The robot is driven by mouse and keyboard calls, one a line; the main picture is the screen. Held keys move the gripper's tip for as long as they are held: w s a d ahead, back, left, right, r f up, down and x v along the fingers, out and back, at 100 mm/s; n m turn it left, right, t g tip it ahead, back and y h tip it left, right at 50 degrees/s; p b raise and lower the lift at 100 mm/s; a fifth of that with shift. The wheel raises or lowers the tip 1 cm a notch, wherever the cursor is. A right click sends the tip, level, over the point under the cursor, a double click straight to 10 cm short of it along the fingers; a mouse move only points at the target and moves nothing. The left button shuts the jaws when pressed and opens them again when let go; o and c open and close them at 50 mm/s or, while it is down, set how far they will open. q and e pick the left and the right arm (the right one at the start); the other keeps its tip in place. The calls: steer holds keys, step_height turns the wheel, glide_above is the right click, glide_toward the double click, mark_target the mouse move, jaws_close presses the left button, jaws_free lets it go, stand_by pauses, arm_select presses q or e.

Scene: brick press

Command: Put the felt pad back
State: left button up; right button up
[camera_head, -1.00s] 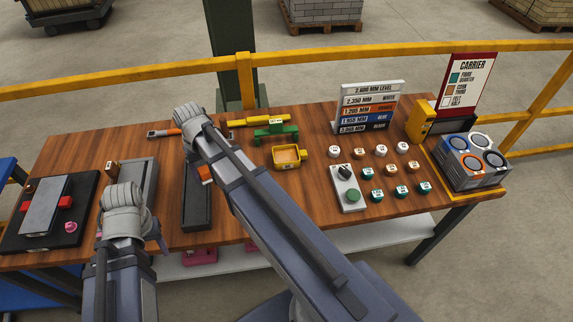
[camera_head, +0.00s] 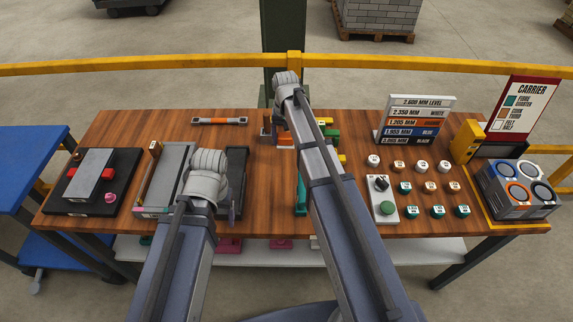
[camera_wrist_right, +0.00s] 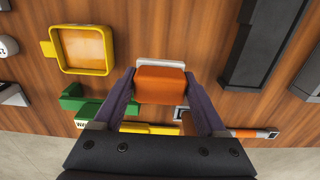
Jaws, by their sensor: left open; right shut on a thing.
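My right gripper (camera_wrist_right: 160,92) is shut on an orange block (camera_wrist_right: 160,84) with a pale layer along one side. I take this to be the felt pad, but cannot be sure. The orange block (camera_head: 285,139) also shows under my right wrist in the head view, over the back of the table. My left gripper (camera_head: 234,207) is open over the front left, beside the dark tray (camera_head: 237,165). My left wrist hides most of its fingers. Whether the block touches the table is unclear.
In the wrist view, a yellow tray (camera_wrist_right: 55,58), a green stand (camera_wrist_right: 72,99) and a yellow piece (camera_wrist_right: 150,129) lie close to the held block. A grey-and-orange tool (camera_head: 219,121) lies at the back left. Labelled knobs (camera_head: 405,187) stand at right. Wood is clear around the tool.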

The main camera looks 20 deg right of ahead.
steer(key=b, duration=0.6)
glide_above(286, 165)
steer(key=shift+w+f, duration=0.15)
steer(key=shift+f, duration=3.05)
step_height(286, 165, down, 4)
steer(key=b, duration=0.4)
steer(key=shift+r, duration=0.15)
steer(key=o, duration=1.2)
steer(key=shift+o, duration=0.2)
step_height(286, 165, up, 12)
steer(key=p, duration=1.2)
steer(key=shift+a+r, duration=0.1)
